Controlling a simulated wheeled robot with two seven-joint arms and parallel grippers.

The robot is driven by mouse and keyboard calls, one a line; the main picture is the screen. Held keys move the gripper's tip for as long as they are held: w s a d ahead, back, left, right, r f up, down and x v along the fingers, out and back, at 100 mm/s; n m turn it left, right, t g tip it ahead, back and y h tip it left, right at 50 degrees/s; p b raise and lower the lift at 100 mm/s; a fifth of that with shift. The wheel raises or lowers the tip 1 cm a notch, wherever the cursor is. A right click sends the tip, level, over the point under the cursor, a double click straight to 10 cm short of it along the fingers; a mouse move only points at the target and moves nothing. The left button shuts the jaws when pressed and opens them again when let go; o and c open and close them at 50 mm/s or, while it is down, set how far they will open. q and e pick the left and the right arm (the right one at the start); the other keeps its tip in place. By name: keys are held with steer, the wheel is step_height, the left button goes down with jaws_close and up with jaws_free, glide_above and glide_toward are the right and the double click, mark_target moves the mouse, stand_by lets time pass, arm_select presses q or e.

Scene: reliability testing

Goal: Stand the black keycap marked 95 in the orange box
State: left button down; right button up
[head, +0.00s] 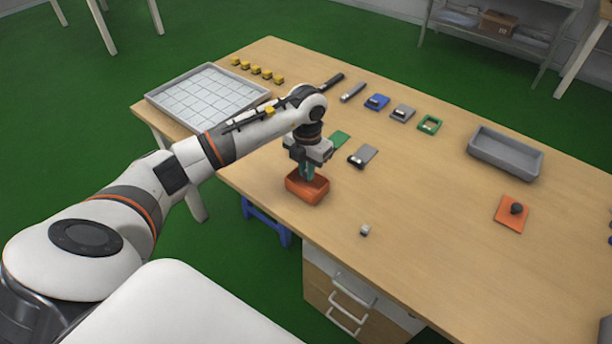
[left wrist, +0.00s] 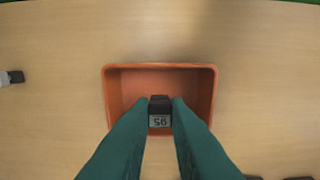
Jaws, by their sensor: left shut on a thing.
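The orange box (head: 296,190) stands near the table's front edge in the head view, and its rim (left wrist: 212,95) shows in the left wrist view. My left gripper (head: 306,171) points down over the box. In the left wrist view its green fingers (left wrist: 160,112) are shut on the black keycap marked 95 (left wrist: 159,104). The keycap's grey marked face shows upside down between the fingertips. It appears over the near part of the box; I cannot tell whether it touches the floor. The keycap is hidden in the head view. My right gripper is not in view.
A small grey piece (head: 364,230) lies right of the box. Behind the gripper are a grey item (head: 362,156) and a green card (head: 340,140). A grey tray (head: 505,153) and an orange plate with a black knob (head: 511,217) stand right. The table's middle is clear.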

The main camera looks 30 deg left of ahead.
arm_select(q)
step_height(320, 180, down, 4)
steer(key=shift+r, duration=0.15)
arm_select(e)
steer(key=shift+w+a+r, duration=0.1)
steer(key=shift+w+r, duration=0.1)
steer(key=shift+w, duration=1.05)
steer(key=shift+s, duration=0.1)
arm_select(q)
steer(key=c, duration=1.4)
jaws_free()
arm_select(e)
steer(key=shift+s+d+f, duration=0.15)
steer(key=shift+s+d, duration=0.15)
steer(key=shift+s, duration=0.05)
